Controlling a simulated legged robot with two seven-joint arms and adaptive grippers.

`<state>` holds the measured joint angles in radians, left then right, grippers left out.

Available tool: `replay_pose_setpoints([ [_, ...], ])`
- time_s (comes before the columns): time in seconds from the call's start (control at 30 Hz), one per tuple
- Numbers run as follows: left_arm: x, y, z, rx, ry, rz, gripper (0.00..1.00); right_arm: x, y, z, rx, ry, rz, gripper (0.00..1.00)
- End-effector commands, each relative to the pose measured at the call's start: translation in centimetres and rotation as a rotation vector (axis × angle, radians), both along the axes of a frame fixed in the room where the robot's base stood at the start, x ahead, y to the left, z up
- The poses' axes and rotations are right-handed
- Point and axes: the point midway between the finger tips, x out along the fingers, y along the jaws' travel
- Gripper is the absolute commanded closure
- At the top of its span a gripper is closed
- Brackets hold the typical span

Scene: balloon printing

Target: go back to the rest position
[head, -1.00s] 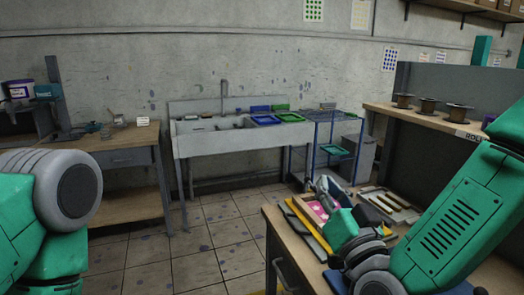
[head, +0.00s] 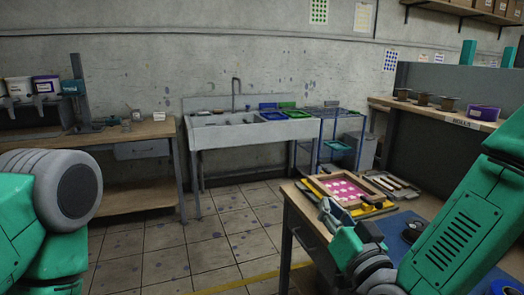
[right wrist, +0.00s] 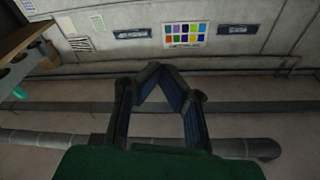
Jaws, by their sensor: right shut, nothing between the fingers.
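My right gripper (head: 330,207) shows in the head view in front of the near left edge of the workbench, below the framed printing screen. Its fingers are closed with nothing between them. In the right wrist view the closed fingers (right wrist: 156,72) meet at the tips, with wall and pipes behind them. My left arm shows at the left edge of the head view, but its gripper is out of view. The wood-framed screen (head: 376,181) with a pink and white print lies on a yellow board on the workbench (head: 430,206).
A sink (head: 248,132) stands by the back wall, with coloured trays on its right. A wooden side table (head: 120,137) stands on the left. A shelf with spools and a purple container (head: 483,113) is at right. The tiled floor (head: 205,245) between is clear.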

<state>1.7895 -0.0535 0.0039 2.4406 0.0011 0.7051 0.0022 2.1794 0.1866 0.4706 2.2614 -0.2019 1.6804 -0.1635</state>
Motion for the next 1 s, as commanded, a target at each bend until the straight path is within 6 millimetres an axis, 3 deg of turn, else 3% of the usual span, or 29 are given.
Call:
replay_pose_setpoints([
  [0.27,0.0,-0.1,-1.5,-0.001,0.000,-0.002,0.32,-1.8,0.1,-8.6,-0.093,0.204,0.037,1.00],
  [0.37,0.0,-0.1,-2.1,-0.001,0.000,-0.002,0.32,-2.9,0.0,-12.8,-0.140,0.311,0.052,1.00],
  [0.47,0.0,-0.1,-3.1,-0.001,0.000,-0.002,0.32,-4.9,-0.7,-18.5,-0.200,0.457,0.071,1.00],
  [0.6,0.0,-0.1,-4.7,0.000,0.000,-0.001,0.32,-9.6,-3.2,-27.7,-0.293,0.721,0.091,1.00],
  [0.67,0.0,-0.1,-5.4,0.000,0.000,-0.001,0.32,-12.2,-4.7,-31.4,-0.330,0.840,0.094,1.00],
  [0.8,-0.1,-0.1,-7.0,0.000,0.001,-0.001,0.32,-19.1,-8.7,-38.8,-0.415,1.122,0.094,1.00],
  [0.9,-0.1,-0.1,-8.0,-0.001,0.001,-0.001,0.32,-24.1,-11.5,-42.5,-0.468,1.309,0.082,1.00],
  [1.0,-0.1,-0.2,-8.8,-0.001,0.001,-0.002,0.32,-28.2,-13.7,-44.7,-0.512,1.457,0.065,1.00],
])
